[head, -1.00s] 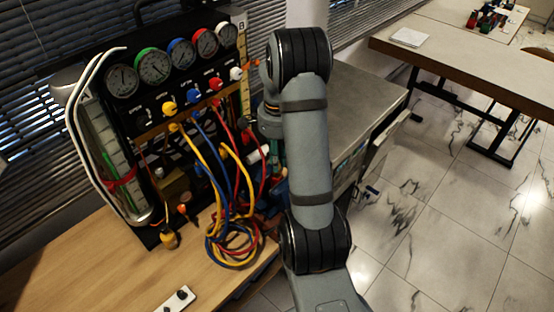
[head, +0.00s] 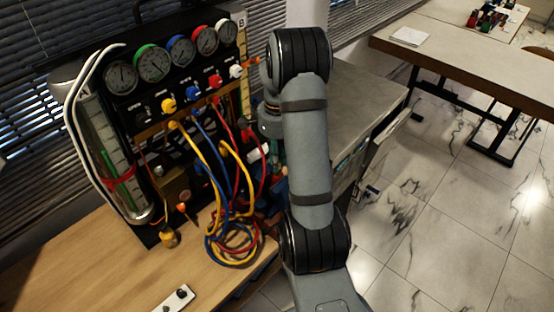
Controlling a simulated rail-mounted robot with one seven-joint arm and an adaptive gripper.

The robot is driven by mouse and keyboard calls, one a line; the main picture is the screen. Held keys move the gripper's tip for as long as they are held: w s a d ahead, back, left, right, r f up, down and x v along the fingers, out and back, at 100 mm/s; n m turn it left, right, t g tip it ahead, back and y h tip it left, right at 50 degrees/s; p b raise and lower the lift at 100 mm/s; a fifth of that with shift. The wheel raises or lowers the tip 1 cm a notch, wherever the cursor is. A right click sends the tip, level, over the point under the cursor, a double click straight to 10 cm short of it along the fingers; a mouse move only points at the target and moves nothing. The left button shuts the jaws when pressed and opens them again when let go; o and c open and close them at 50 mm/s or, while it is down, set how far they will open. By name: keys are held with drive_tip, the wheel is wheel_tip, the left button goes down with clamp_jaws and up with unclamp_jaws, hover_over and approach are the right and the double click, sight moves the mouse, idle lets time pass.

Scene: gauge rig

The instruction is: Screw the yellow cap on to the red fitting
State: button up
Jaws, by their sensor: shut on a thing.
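A red fitting (head: 215,81) sits in the row of coloured fittings below the gauges on the black panel. A yellow fitting or knob (head: 168,105) is at the left of that row; I cannot tell whether it is a cap. A small yellow piece (head: 168,238) stands on the wooden bench in front of the panel, too small to make out as the cap. My arm stands to the right of the panel, with its wrist close to the panel's right edge. My gripper is hidden behind my arm, and so is anything in it.
Yellow, blue and red hoses (head: 231,258) hang from the panel and coil on the wooden bench (head: 80,270). A glass tube column (head: 118,165) stands at the left. A white strip with black knobs (head: 176,300) lies at the front. A metal-topped cabinet (head: 365,90) stands behind my arm.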

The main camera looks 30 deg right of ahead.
drive_tip(key=shift+f, duration=0.1)
idle(0.7)
drive_tip(key=shift+f+m+b, duration=0.1)
drive_tip(key=shift+m+b, duration=0.5)
drive_tip(key=shift+m, duration=0.1)
drive_tip(key=shift+m+b, duration=0.8)
drive_tip(key=shift+m, duration=1.2)
drive_tip(key=shift+m+b, duration=0.5)
drive_tip(key=shift+m, duration=0.1)
drive_tip(key=shift+m+b, duration=0.8)
drive_tip(key=shift+m, duration=1.2)
